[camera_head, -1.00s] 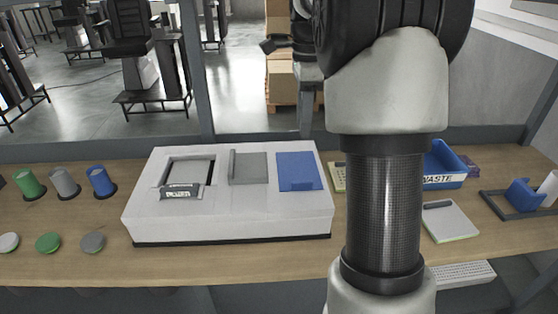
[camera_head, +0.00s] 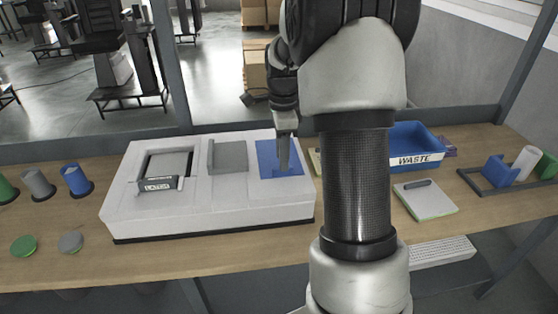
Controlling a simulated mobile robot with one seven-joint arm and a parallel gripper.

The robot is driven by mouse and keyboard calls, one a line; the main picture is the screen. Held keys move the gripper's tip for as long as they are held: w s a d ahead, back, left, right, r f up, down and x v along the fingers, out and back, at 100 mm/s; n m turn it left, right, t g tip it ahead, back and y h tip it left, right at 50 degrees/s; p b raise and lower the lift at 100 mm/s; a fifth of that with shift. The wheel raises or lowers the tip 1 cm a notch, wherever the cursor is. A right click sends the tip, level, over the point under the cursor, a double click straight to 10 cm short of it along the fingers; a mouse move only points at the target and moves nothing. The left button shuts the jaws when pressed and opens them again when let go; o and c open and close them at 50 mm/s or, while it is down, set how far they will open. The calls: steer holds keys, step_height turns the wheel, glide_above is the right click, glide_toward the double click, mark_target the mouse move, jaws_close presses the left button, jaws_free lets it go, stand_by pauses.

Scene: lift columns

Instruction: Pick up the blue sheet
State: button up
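The blue sheet (camera_head: 270,170) lies flat in the right-hand bay of the white block (camera_head: 210,212) on the wooden table. My gripper (camera_head: 284,168) points down over the sheet's right part and hides some of it. I see its fingers edge-on as one narrow dark shape, so I cannot tell whether they are apart. I also cannot tell whether the tip touches the sheet. A grey sheet (camera_head: 229,156) lies in the middle bay, left of the blue one.
A blue waste bin (camera_head: 414,161) stands right of my arm, with a clipboard (camera_head: 424,200) in front. A blue-and-green holder (camera_head: 505,172) is at the far right. Blue (camera_head: 76,178) and grey (camera_head: 39,184) cylinders stand left of the block.

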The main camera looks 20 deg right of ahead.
steer(key=shift+s+f, duration=0.1)
steer(key=shift+f, duration=1.35)
jaws_close()
steer(key=shift+r, duration=0.1)
